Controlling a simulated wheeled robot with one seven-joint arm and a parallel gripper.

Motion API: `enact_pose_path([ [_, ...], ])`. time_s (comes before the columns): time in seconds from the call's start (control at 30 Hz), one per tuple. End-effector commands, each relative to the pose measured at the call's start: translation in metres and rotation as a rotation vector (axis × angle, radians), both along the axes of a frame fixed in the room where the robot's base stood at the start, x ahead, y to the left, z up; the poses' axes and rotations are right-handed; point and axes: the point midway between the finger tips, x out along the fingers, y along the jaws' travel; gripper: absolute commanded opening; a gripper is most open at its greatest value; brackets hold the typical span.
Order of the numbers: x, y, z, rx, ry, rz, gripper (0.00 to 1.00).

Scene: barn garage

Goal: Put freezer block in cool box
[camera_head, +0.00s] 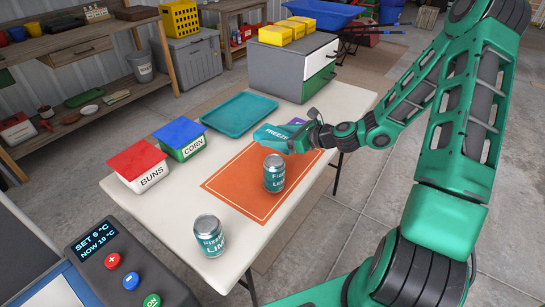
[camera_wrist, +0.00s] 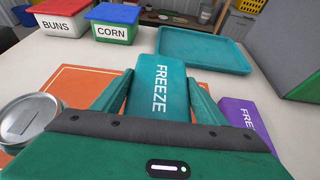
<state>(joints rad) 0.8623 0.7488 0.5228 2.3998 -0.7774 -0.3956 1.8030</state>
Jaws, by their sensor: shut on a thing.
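My gripper (camera_head: 308,134) is shut on a teal freezer block (camera_head: 275,135) marked FREEZE, above the far part of the orange mat. In the wrist view the teal block (camera_wrist: 158,95) sits between the two green fingers of the gripper (camera_wrist: 160,88). A second, purple block (camera_wrist: 240,115) lies on the table to the right of the gripper, and a sliver of it (camera_head: 296,122) shows in the head view. The cool box, with its control panel (camera_head: 110,262) reading set 6 °C and now 19 °C, is at the lower left, mostly out of frame.
Two cans (camera_head: 274,172) (camera_head: 208,236) stand upright on the white table (camera_head: 185,203), one on the orange mat (camera_head: 225,187). A BUNS tub (camera_head: 140,167), a CORN tub (camera_head: 181,138) and a teal tray (camera_head: 238,113) stand to the left and back. A grey cabinet (camera_head: 275,72) is behind.

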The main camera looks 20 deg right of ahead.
Motion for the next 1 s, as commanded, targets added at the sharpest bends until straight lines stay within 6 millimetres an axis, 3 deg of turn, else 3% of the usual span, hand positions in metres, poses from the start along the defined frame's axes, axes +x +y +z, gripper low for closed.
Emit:
enact_pose_path([
  [0.1, 0.000, 0.000, -0.016, 0.005, 0.001, -0.002, 0.31],
  [0.43, 0.000, 0.000, -0.036, 0.003, 0.001, -0.002, 0.31],
  [0.7, 0.000, -0.001, -0.066, 0.005, 0.001, -0.004, 0.31],
  [1.0, 0.001, -0.001, -0.071, 0.001, -0.001, -0.004, 0.31],
])
